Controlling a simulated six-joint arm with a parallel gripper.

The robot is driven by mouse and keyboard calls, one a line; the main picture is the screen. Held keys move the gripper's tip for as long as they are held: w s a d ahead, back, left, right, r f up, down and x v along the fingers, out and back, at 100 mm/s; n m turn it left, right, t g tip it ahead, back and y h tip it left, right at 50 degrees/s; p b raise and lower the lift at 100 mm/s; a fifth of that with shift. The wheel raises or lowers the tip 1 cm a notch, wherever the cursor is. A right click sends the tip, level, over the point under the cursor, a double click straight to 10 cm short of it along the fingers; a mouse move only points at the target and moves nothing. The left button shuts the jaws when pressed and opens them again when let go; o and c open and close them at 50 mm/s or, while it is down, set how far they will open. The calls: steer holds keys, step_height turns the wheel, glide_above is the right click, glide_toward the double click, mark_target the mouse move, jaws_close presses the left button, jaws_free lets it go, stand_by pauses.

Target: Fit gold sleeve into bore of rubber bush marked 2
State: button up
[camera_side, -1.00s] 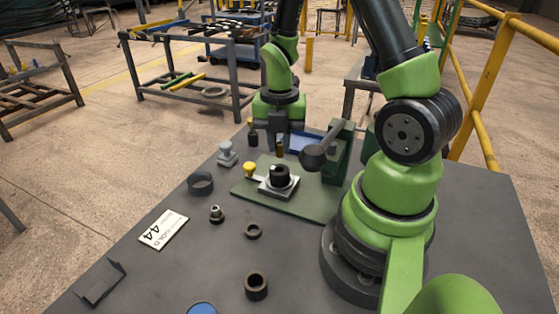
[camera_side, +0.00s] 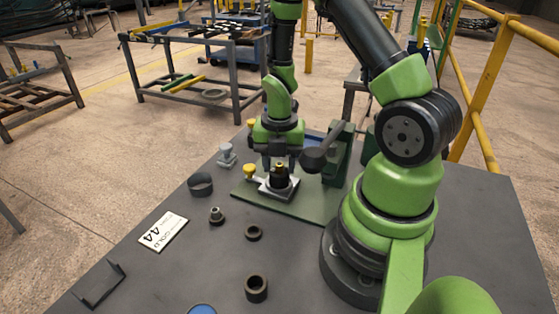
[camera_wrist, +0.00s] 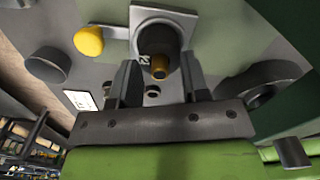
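The rubber bush (camera_wrist: 152,36), black and marked 2, sits in a pale square holder (camera_side: 277,191) on the green plate. The gold sleeve (camera_wrist: 160,67) stands upright at the bush's bore; its gold upper end also shows in the side view (camera_side: 281,166). How deep it sits I cannot tell. My gripper (camera_wrist: 161,66) is directly over the bush, with one finger on each side of the sleeve. In the wrist view gaps show between the sleeve and both fingers, so it looks open. In the side view my gripper (camera_side: 279,163) partly hides the bush.
A yellow knob (camera_side: 249,171) stands left of the holder, and a dark lever with a round end (camera_side: 314,159) is close at right. A grey fitting (camera_side: 227,155), dark rings (camera_side: 201,184), (camera_side: 256,288) and a card (camera_side: 162,231) lie on the table.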

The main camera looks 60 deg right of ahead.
mark_target(279, 165)
steer(key=shift+r, duration=0.15)
step_height(279, 165, up, 12)
steer(key=s+a+r+m+t+y, duration=0.1)
steer(key=s+a+r+m+t, duration=0.2)
steer(key=m, duration=1)
steer(key=s+a+r+m+t+y, duration=0.1)
steer(key=s+a+r+m+t, duration=0.3)
steer(key=a+r+m, duration=0.5)
steer(key=m, duration=0.3)
steer(key=shift+s+a+r+m, duration=0.35)
steer(key=shift+a+r+m, duration=0.05)
